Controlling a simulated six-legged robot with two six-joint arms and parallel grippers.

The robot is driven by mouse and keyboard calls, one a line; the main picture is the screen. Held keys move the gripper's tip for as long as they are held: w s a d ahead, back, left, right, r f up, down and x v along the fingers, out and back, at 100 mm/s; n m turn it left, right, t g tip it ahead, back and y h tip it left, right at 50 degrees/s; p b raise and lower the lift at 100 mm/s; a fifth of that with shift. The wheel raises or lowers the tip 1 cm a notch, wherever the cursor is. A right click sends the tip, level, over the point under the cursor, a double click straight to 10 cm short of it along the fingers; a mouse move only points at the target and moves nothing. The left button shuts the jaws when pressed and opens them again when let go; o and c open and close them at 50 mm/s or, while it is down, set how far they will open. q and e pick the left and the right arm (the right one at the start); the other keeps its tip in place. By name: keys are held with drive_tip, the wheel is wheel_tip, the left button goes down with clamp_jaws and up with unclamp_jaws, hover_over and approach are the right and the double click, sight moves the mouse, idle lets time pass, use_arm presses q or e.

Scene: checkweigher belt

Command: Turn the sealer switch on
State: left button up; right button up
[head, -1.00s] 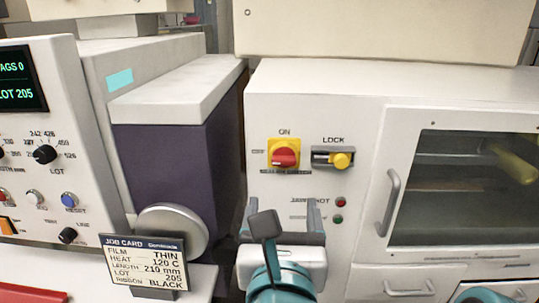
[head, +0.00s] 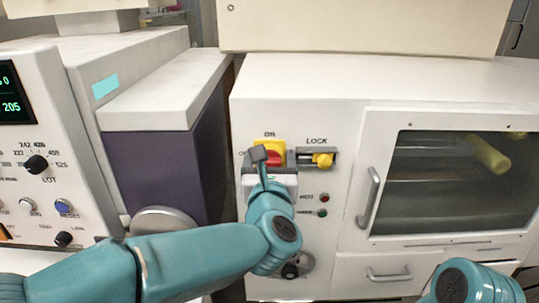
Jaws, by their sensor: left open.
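The sealer switch (head: 276,157) is a red rotary knob on a yellow plate, marked ON above, on the white cabinet front in the head view. My left gripper (head: 268,163) is open right in front of it, with its fingers toward the panel. The gripper covers the lower part of the switch, so the knob's exact angle is hard to see. I cannot tell whether the fingers touch the knob. My right gripper is not in view; only a teal part of my right arm shows at the bottom right.
A LOCK slide with a yellow knob (head: 322,160) sits close to the right of the switch. Red and green indicators are below it. A windowed door with a handle (head: 369,198) is further right. A grey-topped purple unit (head: 155,165) and a control panel (head: 40,185) stand left.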

use_arm(q)
drive_tip(key=c, duration=1)
drive_tip(key=shift+o, duration=0.2)
